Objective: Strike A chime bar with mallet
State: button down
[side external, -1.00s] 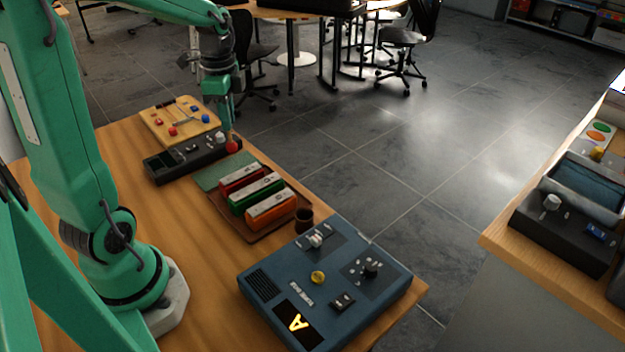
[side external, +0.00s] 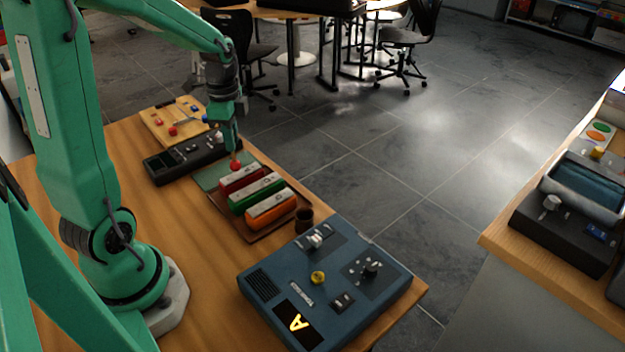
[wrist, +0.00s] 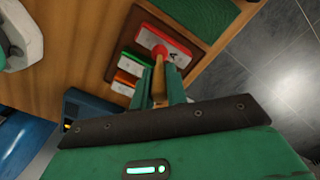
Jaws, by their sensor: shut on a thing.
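My gripper (side external: 233,146) is shut on the handle of a mallet, which points downward. The mallet has a wooden handle (wrist: 158,80) and a red ball head (side external: 235,164). The A chime bar (side external: 242,179) has a red base and a pale top plate; the letter A shows on it in the wrist view (wrist: 174,46). The mallet head is at the bar's far end in the side view and overlaps its plate in the wrist view. I cannot tell whether they touch. A green chime bar (side external: 256,194) and an orange one (side external: 271,209) stand beside it on a brown tray (side external: 234,227).
A blue tuner box (side external: 335,250) with a lit yellow A stands at the near right. A small dark brown cup (side external: 304,220) is between it and the tray. A black device (side external: 175,162) and a wooden board (side external: 160,125) lie behind. The table's left part is clear.

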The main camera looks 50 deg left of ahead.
jog(key=shift+r, duration=1.9)
jog(key=shift+w+d, duration=0.1)
